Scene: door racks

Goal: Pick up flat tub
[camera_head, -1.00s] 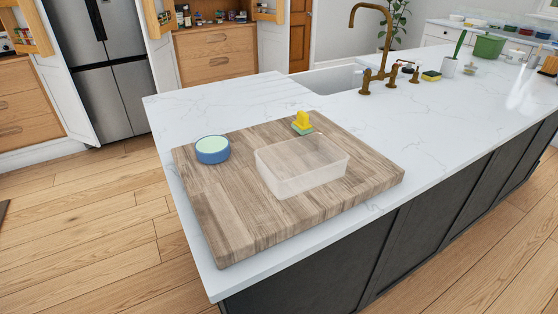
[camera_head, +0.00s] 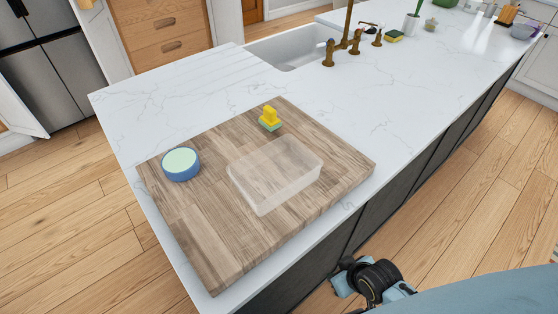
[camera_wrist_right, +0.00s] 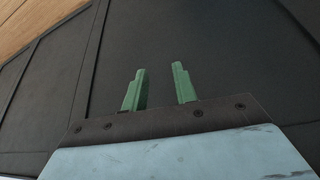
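A clear, shallow rectangular tub (camera_head: 274,174) sits on the wooden board, toward its right side. A low, round blue tub with a pale green top (camera_head: 181,164) sits at the board's left edge. My right gripper (camera_wrist_right: 159,80) is open and empty in the right wrist view, with two green fingers apart in front of a dark panel. In the head view my right arm shows at the lower right, below the counter edge and apart from both tubs. My left gripper is not in view.
The thick wooden board (camera_head: 215,235) lies on the white island counter (camera_head: 180,95). A yellow and green scrubber (camera_head: 269,119) stands behind the clear tub. A sink (camera_head: 290,48) and brass faucet (camera_head: 345,45) are farther back. Dark cabinet panels (camera_head: 385,215) form the island's side.

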